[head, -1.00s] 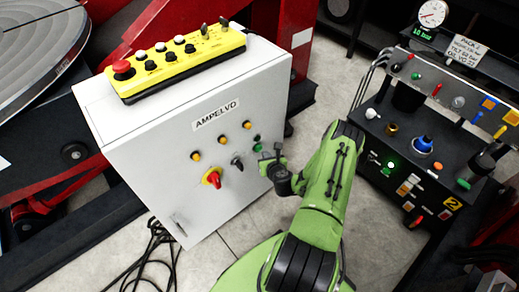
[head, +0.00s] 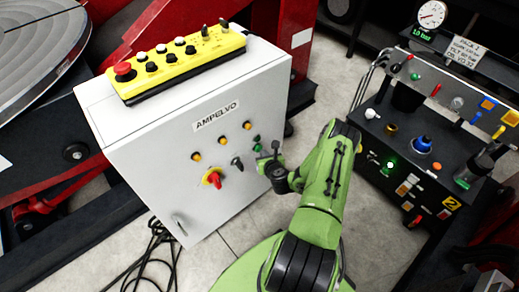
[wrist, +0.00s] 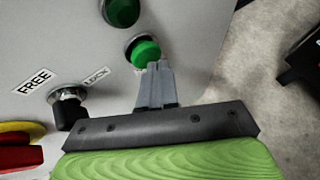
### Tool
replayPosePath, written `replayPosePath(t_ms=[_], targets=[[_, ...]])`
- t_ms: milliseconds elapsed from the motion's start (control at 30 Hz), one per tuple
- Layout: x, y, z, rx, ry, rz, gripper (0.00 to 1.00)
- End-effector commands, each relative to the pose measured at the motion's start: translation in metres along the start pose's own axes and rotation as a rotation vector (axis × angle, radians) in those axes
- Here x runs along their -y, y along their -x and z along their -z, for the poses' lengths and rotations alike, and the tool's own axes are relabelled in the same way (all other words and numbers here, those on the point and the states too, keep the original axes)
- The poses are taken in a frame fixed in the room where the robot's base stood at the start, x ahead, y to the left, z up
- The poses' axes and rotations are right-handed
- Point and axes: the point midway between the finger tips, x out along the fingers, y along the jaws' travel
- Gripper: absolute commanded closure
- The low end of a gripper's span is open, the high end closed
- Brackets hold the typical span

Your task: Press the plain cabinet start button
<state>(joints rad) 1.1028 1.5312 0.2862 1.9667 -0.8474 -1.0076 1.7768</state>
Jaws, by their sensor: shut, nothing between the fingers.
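The white cabinet (head: 150,150), labelled AMPELVO, stands in the middle left of the head view. Two green buttons sit on its front near the right edge. The lower, bright green button (wrist: 146,51) shows in the wrist view just beyond my fingertips, which overlap its lower edge; contact cannot be told. The upper, darker green button (wrist: 122,10) is cut by the top of that view. My gripper (wrist: 155,68) is shut and empty, pointing at the lower button. In the head view my gripper (head: 266,160) is close to the cabinet front.
A black-handled switch (wrist: 70,108) marked FREE and LOCK lies left of my fingers. A red and yellow rotary switch (head: 213,178) and several amber lamps share the front. A yellow control box (head: 175,62) lies on top. A black console (head: 415,150) stands right.

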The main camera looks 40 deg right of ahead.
Motion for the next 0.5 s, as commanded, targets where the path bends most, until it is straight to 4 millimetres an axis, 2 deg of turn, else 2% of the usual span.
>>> replayPosePath(t_ms=[500], targets=[[-0.0034,-0.0050,-0.0032,0.000,0.001,-0.002,1.00]])
